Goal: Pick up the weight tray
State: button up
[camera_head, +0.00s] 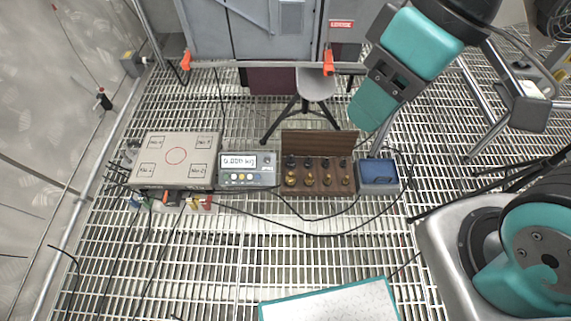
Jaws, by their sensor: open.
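A wooden weight tray (318,190) with an upright brown back board lies on the grating near the middle. Several brass weights and a few dark ones stand in it in rows. My arm reaches in from the upper right. My gripper (372,108) is at its teal lower end, above and to the right of the wooden tray, apart from it in the picture. It is open, with no object seen in it. Its fingertips are not clearly seen.
A scale display (248,170) and a flat grey platform (176,160) stand left of the tray. A small blue bin (379,178) is close on its right, a stool (313,85) behind. Black cables cross the grating. A white teal-edged panel (330,303) is at front.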

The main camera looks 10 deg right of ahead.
aim_at(380, 171)
jog(key=u, duration=0.05)
jog(key=i, duration=1.55)
jog(key=z, duration=0.45)
